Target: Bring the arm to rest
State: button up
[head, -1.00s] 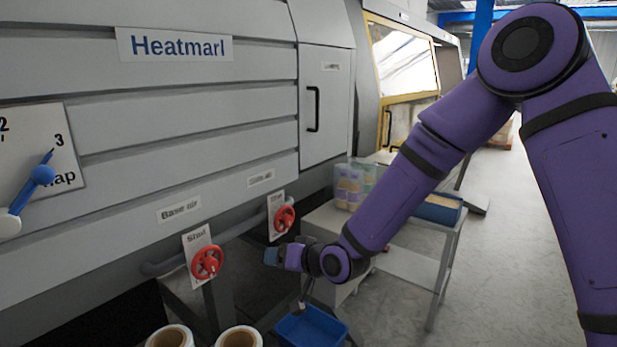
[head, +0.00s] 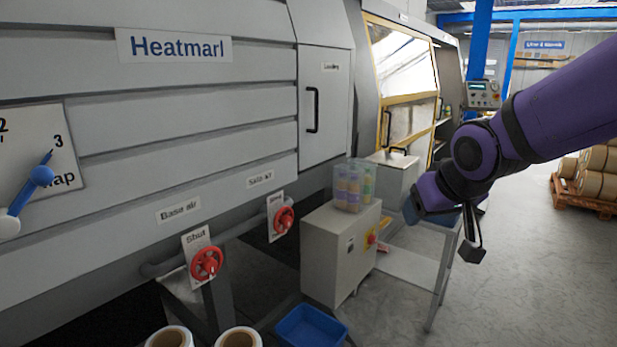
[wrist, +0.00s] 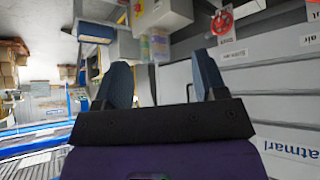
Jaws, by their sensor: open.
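My purple arm reaches in from the right of the head view, well apart from the red valve wheels. My gripper (wrist: 162,65) is open and empty in the wrist view, its two blue fingers spread wide apart. In the head view its blue fingers (head: 411,211) show only in part, in front of a low table at the right. The nearer red valve wheel (head: 206,263) has a tag reading "Shut". The farther red valve wheel (head: 284,219) also has a tag, too small to read surely; one red wheel shows in the wrist view (wrist: 222,20).
A grey cabinet (head: 328,262) carries a clear bin of coloured cylinders (head: 353,187). A blue tray (head: 311,327) and pale rolls (head: 238,338) stand at the bottom. The machine wall (head: 190,110) fills the left. Open floor (head: 530,270) lies at right, before palletised rolls (head: 598,175).

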jog(key=s+d+r+m+g, duration=0.1)
jog(key=s+d, duration=0.3)
jog(key=s, duration=0.5)
jog(key=s+d+r+m+g+h, duration=0.1)
jog(key=s+d+r, duration=0.2)
jog(key=s, duration=0.7)
jog(key=shift+d+r, duration=0.35)
jog(key=shift+d, duration=0.85)
